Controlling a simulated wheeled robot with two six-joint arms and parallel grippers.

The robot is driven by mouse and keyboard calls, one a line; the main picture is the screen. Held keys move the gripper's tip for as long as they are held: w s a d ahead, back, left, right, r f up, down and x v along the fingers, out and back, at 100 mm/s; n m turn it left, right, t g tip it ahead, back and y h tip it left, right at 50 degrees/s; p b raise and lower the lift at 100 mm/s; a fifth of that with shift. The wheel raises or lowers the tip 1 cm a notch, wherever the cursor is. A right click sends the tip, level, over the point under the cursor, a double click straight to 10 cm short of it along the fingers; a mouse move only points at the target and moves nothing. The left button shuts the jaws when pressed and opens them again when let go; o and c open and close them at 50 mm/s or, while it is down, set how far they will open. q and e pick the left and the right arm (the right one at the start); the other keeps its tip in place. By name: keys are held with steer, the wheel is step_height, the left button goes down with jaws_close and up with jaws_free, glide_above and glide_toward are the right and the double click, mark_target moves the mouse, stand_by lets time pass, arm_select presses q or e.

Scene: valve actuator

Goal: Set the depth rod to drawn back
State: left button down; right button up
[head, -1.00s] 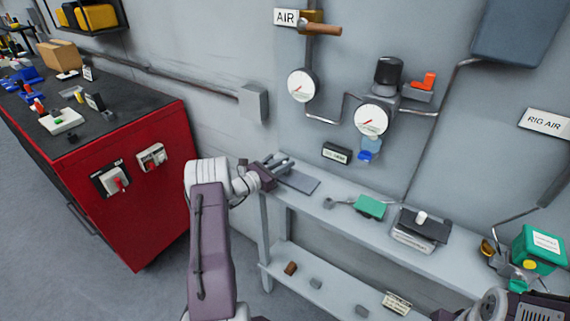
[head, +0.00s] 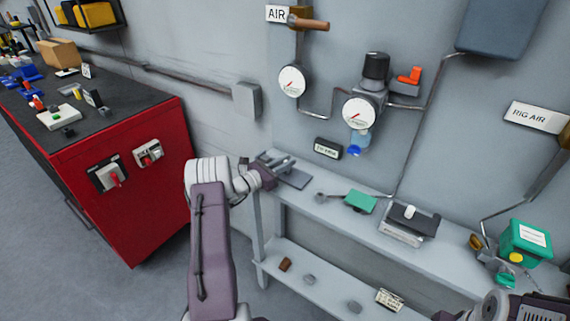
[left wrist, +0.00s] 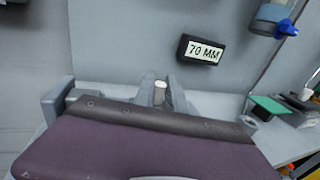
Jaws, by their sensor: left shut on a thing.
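My left gripper (head: 283,164) is at the left end of the grey wall shelf, over a flat grey plate (head: 296,179). In the left wrist view its two grey fingers (left wrist: 161,92) are shut on a short upright piece with a pale round top (left wrist: 160,90). This looks like the depth rod, but its lower part is hidden behind my gripper body. A black label reading "70 MM" (left wrist: 200,50) is on the wall just beyond; it also shows in the head view (head: 328,148). My right arm shows at the lower right, but its fingers do not.
Two round gauges (head: 292,81) and a clear bowl with a blue knob (head: 358,143) hang above the shelf (head: 345,212). A red cabinet (head: 120,195) stands left.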

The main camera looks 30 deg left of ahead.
arm_select(q)
steer(key=shift+d, duration=0.85)
steer(key=shift+a+f, duration=0.15)
steer(key=shift+a, duration=0.2)
steer(key=c, duration=1.7)
jaws_free()
steer(key=shift+s+a, duration=0.1)
steer(key=shift+a, duration=0.05)
steer(key=shift+c, duration=0.2)
steer(key=o, duration=0.4)
steer(key=shift+d, duration=0.2)
steer(key=shift+d+r, duration=0.2)
steer(key=shift+d, duration=0.1)
steer(key=shift+s+a+f, duration=0.1)
steer(key=shift+s+a, duration=0.1)
steer(key=shift+a, duration=0.2)
steer(key=v, duration=0.8)
steer(key=shift+s+d+b, duration=0.1)
steer(key=shift+s+b, duration=0.1)
steer(key=shift+b, duration=0.15)
